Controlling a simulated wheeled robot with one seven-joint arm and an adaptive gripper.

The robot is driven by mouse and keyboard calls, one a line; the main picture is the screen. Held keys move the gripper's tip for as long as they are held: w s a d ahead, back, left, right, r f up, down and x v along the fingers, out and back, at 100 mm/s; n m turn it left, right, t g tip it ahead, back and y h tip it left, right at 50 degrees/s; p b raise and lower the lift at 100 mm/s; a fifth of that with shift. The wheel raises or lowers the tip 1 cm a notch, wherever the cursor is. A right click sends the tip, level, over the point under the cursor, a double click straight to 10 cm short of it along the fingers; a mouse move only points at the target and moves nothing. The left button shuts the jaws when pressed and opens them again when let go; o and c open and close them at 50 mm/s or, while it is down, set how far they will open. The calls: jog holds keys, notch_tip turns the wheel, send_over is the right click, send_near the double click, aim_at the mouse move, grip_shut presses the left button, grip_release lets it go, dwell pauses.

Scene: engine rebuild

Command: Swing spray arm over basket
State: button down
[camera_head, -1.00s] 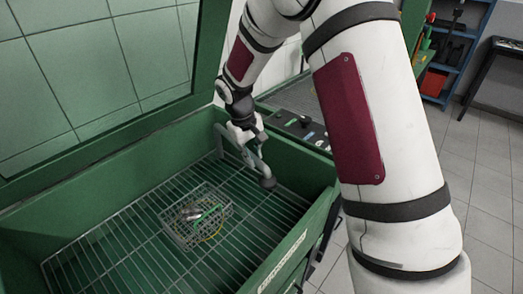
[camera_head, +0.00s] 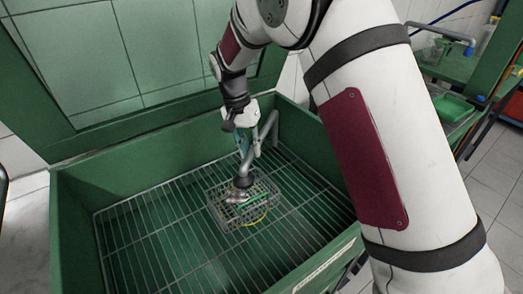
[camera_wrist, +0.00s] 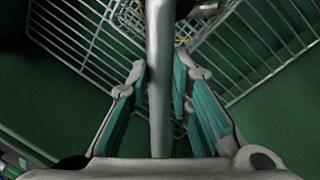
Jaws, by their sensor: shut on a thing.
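The grey spray arm (camera_head: 268,128) rises at the back right of the green washer tub and bends down toward the middle. Its dark nozzle head (camera_head: 243,182) hangs over the wire basket (camera_head: 222,212), above its back part. The basket stands on the rack and holds small metal parts and a green item. My gripper (camera_head: 245,145) is shut on the spray arm's tube. In the wrist view, the tube (camera_wrist: 160,80) runs between my gripper's teal-padded fingers (camera_wrist: 163,92). The basket (camera_wrist: 190,22) shows only partly at the top there, with the tube covering some of it.
The wire rack (camera_head: 150,230) spans the tub floor, with free room around the basket. The green tub wall (camera_head: 75,240) and raised lid (camera_head: 100,130) bound the space. A bench with a green tray (camera_head: 452,108) stands at the right.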

jog(key=shift+w+a, duration=0.2)
jog(key=shift+a, duration=0.25)
jog(key=c, duration=1.4)
grip_release()
jog(key=shift+c, duration=0.2)
